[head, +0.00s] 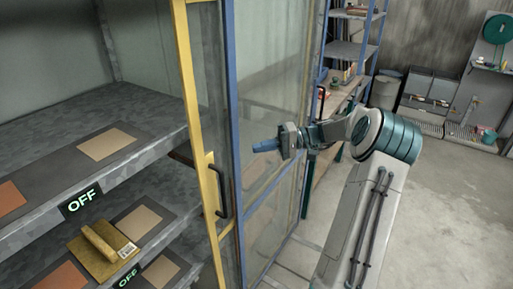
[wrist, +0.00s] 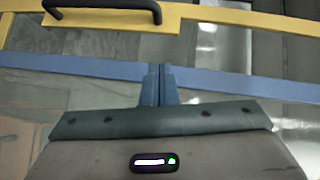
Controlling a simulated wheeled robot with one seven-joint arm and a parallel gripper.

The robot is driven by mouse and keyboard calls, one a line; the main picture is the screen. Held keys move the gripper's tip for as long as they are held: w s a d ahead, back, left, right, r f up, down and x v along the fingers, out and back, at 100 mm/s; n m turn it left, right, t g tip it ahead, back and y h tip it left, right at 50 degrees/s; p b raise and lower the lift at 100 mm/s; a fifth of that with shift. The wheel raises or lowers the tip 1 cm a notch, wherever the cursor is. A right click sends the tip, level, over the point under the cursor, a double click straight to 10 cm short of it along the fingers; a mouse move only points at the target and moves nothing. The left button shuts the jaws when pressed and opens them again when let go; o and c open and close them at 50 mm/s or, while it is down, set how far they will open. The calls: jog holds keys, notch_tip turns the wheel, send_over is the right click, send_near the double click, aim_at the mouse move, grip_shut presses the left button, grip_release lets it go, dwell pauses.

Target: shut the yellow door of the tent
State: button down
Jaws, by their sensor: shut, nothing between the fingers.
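The tent's yellow door (head: 190,88) is a yellow frame with a clear pane. Its yellow upright crosses the front of the shelves, and the shelves left of it are uncovered. A black handle (head: 222,192) sits on a yellow plate on that upright. In the wrist view the yellow bar (wrist: 225,14) and the handle (wrist: 100,14) lie along the top. My gripper (head: 256,148) is shut and empty, right of the handle and of the blue upright. In the wrist view its fingertips (wrist: 160,68) overlap the blue bar; I cannot tell whether they touch it.
A blue-framed clear panel (head: 275,175) stands right of the yellow door. Grey shelves (head: 60,115) at left carry flat panels, a yellow-brown block with a handle (head: 103,252) and OFF signs (head: 82,200). A blue rack (head: 350,48) stands behind my arm. Floor at right (head: 450,220) is clear.

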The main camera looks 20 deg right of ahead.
jog(key=p+x, duration=0.2)
jog(key=x, duration=0.5)
jog(key=shift+a+r, duration=0.1)
jog(key=shift+a, duration=0.35)
jog(key=shift+s+a+f+p, duration=0.15)
jog(key=shift+s+a+p, duration=0.1)
jog(key=shift+a, duration=0.2)
jog(key=shift+s+a+f+p, duration=0.15)
jog(key=shift+s+a+p, duration=0.15)
jog(key=shift+a, duration=0.15)
jog(key=shift+s+a+f, duration=0.3)
jog(key=shift+s+a, duration=0.15)
jog(key=shift+a, duration=0.2)
